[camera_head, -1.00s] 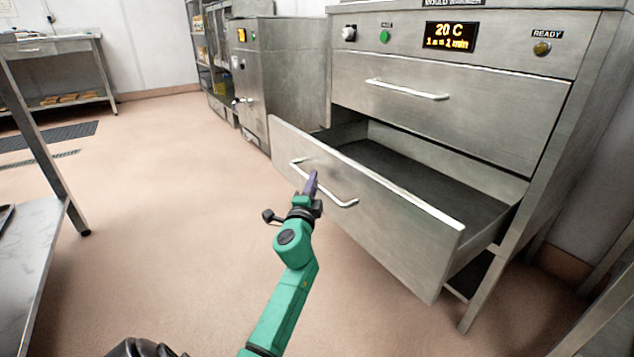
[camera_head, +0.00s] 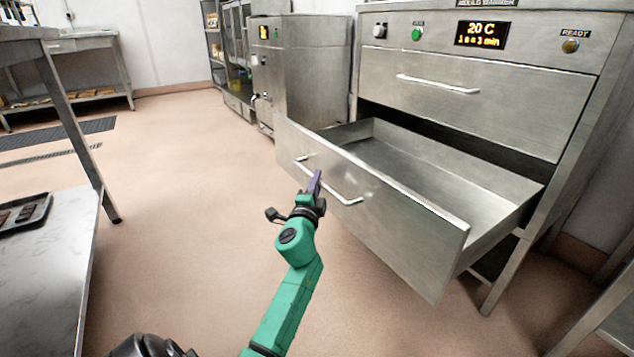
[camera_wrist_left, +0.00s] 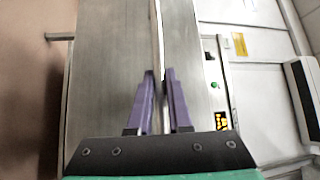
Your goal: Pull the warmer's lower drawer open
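The warmer's lower drawer (camera_head: 375,210) stands well out from the steel cabinet, and its empty grey inside shows. Its bar handle (camera_head: 345,198) runs across the drawer front. My left gripper (camera_head: 317,180), with purple fingers on a green arm, is at this handle. In the left wrist view the two fingers (camera_wrist_left: 160,78) close around a thin pale bar, which appears to be the handle. The upper drawer (camera_head: 480,105) is closed. My right gripper is not in view.
A steel machine (camera_head: 315,75) stands beside the warmer, behind the drawer's left end. At the left is a steel table (camera_head: 50,270) with a dark tray (camera_head: 45,208) on it. The floor between table and drawer is clear. The warmer's display (camera_head: 481,34) reads 20 C.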

